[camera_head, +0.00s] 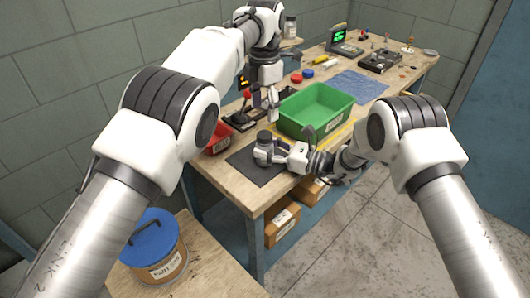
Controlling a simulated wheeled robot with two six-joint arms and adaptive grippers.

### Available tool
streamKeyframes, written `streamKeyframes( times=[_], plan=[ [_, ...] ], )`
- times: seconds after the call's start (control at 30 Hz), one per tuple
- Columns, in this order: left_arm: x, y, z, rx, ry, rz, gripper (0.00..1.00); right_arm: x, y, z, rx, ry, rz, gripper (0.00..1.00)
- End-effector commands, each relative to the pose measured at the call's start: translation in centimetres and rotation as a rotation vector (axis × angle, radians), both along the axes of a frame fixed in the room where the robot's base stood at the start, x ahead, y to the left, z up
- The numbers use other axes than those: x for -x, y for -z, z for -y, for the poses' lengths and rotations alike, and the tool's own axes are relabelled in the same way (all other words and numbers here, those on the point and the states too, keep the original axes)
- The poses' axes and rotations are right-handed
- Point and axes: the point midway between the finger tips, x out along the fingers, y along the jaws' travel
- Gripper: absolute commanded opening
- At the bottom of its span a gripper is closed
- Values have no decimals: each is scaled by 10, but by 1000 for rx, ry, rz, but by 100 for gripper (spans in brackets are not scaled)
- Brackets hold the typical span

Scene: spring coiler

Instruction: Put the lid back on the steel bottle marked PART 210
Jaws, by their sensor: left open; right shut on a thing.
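A small dark-topped cylinder (264,137) stands over the black mat (247,166) near the bench's front left; I take it for the steel bottle, but its marking is too small to read. I cannot tell whether the dark top is a lid or an open mouth. My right gripper (273,152) comes in from the right and is shut on this cylinder. My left gripper (266,110) points down behind and above it, open, left of the green bin. I see nothing between its fingers. A separate lid is not clearly visible.
A green bin (315,108) stands just right of both grippers, and a red bin (218,139) to the left. A blue cloth (358,86) and electronics lie farther back. A blue-lidded tub (152,240) stands at front left. Cardboard boxes (283,222) sit under the bench.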

Motion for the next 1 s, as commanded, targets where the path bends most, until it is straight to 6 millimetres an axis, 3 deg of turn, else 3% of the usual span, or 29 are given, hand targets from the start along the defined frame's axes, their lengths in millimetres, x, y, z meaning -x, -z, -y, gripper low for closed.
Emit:
streamKeyframes(
  times=[0.17, 0.57, 1.0],
  plan=[
    [0, 0, 0, 0, -185, 0, 63, 0, 1, 0, 1, 1, -2, 0],
    [0, 6, 0, 0, -195, -2, 63, 0, 1, 0, 1, 0, -2, 0],
    [0, 71, 0, 0, -194, -1, 63, 0, 1, 0, 1, 0, -2, 0]
  ],
)
